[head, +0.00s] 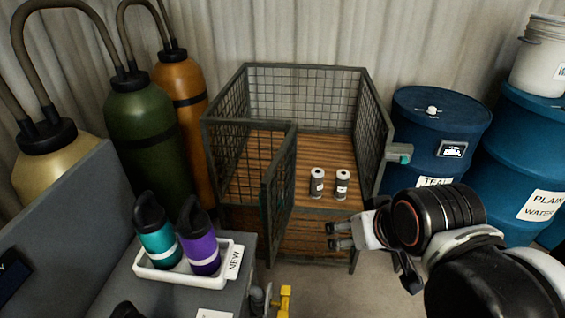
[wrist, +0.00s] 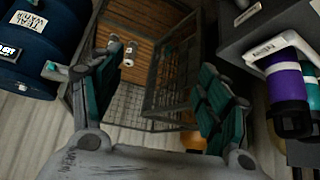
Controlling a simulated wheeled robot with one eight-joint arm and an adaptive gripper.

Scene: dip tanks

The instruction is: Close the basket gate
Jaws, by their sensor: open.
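The basket (head: 365,110) is a grey metal frame with mesh walls and a slatted wooden floor. Its gate (head: 283,185), a framed mesh panel, stands open at the left front, swung out toward me. A teal-tipped latch piece (head: 399,153) sticks out at the right front post. My gripper (head: 334,236) is open and empty in front of the basket, to the right of the gate and apart from it. In the wrist view the gate (wrist: 170,82) shows between the spread fingers (wrist: 160,58), beyond them.
Two small grey canisters (head: 317,183) stand on the basket floor. Blue drums (head: 435,125) stand at the right. Green (head: 145,125) and orange (head: 185,80) cylinders stand at the left. A white tray (head: 180,276) with teal and purple bottles sits on a grey counter at front left.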

